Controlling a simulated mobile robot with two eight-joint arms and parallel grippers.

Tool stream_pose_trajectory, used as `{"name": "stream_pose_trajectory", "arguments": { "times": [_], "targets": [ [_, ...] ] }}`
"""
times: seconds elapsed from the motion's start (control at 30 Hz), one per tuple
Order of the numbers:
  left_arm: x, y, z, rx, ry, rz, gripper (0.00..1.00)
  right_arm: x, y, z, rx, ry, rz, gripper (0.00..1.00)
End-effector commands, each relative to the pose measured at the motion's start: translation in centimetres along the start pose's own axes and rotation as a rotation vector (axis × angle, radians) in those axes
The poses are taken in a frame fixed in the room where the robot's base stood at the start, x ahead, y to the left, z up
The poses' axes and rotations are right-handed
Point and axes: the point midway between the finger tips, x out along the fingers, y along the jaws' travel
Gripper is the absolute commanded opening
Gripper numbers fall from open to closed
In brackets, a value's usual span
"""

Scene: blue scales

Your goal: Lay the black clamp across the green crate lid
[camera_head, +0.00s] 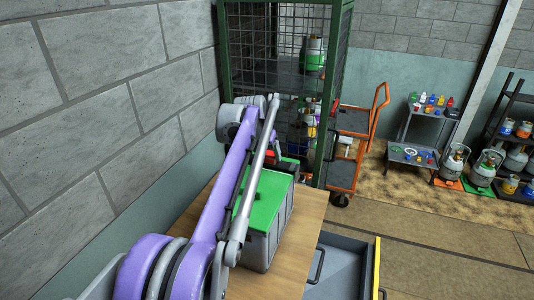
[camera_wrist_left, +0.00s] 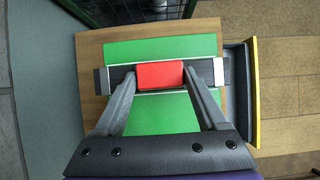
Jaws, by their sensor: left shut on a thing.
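The black clamp (camera_wrist_left: 160,75) shows in the left wrist view as a dark bar with a red middle block and pale ends. It lies crosswise over the green crate lid (camera_wrist_left: 163,116); whether it touches the lid, I cannot tell. My left gripper (camera_wrist_left: 158,80) is shut on the clamp, its fingers at either side of the red block. In the head view the green lid (camera_head: 266,200) tops a grey crate (camera_head: 262,247), and my purple left arm hides most of the gripper and clamp. My right gripper is not in view.
The crate stands on a wooden table (camera_head: 305,215) close to the block wall (camera_head: 110,100). A grey drawer with a yellow edge (camera_head: 377,265) is at the right of the table. A green mesh cage (camera_head: 285,50) and an orange cart (camera_head: 345,160) stand behind.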

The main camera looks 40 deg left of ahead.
Motion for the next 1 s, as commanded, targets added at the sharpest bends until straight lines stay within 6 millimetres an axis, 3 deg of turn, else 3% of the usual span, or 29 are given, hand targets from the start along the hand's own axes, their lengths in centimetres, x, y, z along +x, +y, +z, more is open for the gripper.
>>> {"name": "stream_pose_trajectory", "arguments": {
  "times": [1.0],
  "targets": [
    [0.53,-0.02,-0.22,0.000,0.000,0.000,0.10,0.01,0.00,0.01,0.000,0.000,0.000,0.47]
  ]
}}
